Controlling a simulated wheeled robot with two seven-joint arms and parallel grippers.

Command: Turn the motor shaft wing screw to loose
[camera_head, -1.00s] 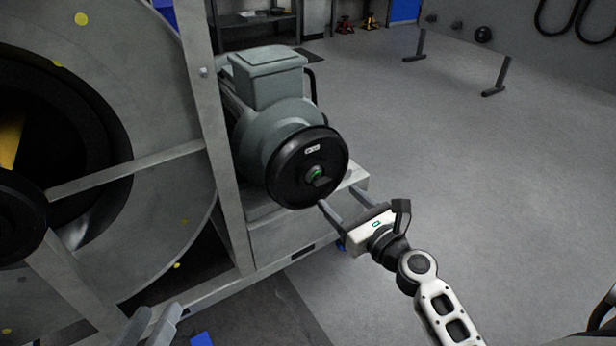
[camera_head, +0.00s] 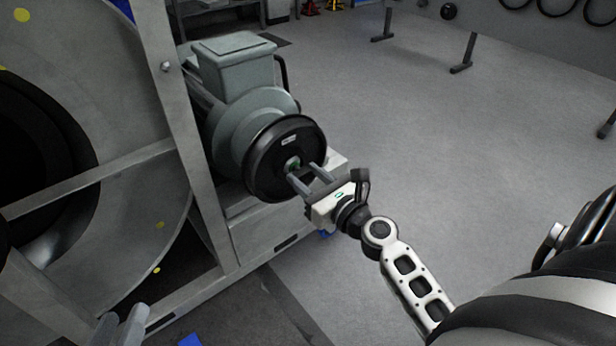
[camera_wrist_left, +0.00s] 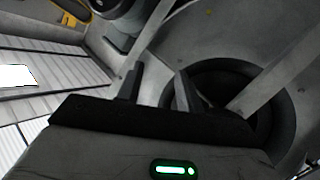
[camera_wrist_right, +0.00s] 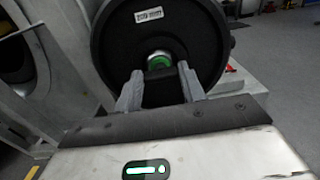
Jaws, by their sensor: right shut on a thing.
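The grey motor (camera_head: 240,105) carries a round black disc (camera_head: 262,150) on its shaft end, with a green-ringed hub (camera_head: 293,163) at its centre. In the right wrist view the hub (camera_wrist_right: 159,61) shows just beyond the fingertips. The dark wing screw (camera_wrist_right: 162,88) sits between the two fingers in front of the hub, partly hidden by them. My right gripper (camera_head: 303,172) is at the disc's centre, shut on the wing screw. My left gripper (camera_head: 124,322) is at the lower left of the head view; in its wrist view (camera_wrist_left: 158,75) its fingers are apart and empty.
A large grey drum (camera_head: 150,215) and its frame post (camera_head: 185,130) stand left of the motor. The motor's base (camera_head: 255,225) is below the disc. Open floor (camera_head: 430,120) lies to the right.

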